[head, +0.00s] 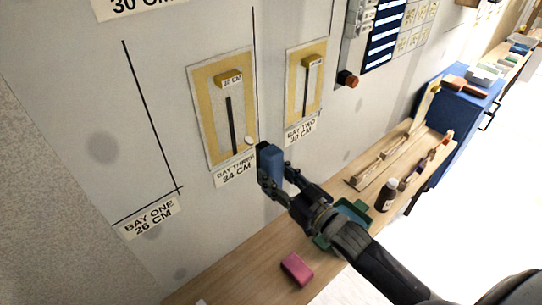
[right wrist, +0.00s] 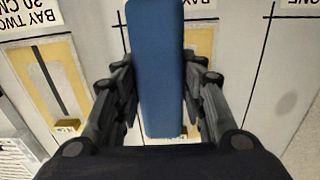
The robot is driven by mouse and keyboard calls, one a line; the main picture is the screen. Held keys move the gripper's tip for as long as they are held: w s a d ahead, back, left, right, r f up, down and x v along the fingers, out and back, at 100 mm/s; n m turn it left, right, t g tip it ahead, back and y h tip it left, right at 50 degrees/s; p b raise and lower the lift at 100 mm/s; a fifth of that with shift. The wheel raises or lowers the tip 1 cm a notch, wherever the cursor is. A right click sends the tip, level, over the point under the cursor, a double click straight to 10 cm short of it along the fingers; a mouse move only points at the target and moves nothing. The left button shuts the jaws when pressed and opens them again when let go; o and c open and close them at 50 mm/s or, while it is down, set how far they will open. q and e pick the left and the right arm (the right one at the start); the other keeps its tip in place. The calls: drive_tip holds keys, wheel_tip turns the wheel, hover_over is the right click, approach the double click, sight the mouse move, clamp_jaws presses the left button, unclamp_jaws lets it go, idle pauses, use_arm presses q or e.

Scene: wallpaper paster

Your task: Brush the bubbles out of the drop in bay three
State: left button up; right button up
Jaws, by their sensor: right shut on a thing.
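The bay three drop (head: 243,110) is a pale yellow panel on the wall with a dark vertical slot and a small labelled block near its top. Its label (head: 236,172) reads "BAY THREE 34 CM". A small whitish round spot (head: 249,140) shows at its lower right edge. My right gripper (head: 279,180) is shut on a blue block-like tool (head: 269,158), held just right of and below that drop. The blue tool (right wrist: 158,70) also fills the middle of the right wrist view and hides much of the panel behind. Whether it touches the wall is unclear. My left gripper is not in view.
The bay two panel (head: 306,82) hangs to the right, with a red-brown knob (head: 348,79) beyond it. Bay one is bare wall.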

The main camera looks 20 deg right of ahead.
sight(257, 163)
drive_tip(key=shift+s+f, duration=0.1)
drive_tip(key=shift+f, duration=0.05)
drive_tip(key=shift+a, duration=0.2)
drive_tip(key=shift+s+a+r, duration=0.1)
drive_tip(key=shift+a+r, duration=0.1)
drive_tip(key=shift+a, duration=0.05)
drive_tip(key=shift+p, duration=0.35)
drive_tip(key=shift+w, duration=0.5)
drive_tip(key=x, duration=0.4)
drive_tip(key=shift+w+a, duration=0.25)
drive_tip(key=shift+w, duration=0.35)
drive_tip(key=shift+w+a, duration=0.1)
drive_tip(key=shift+a, duration=0.05)
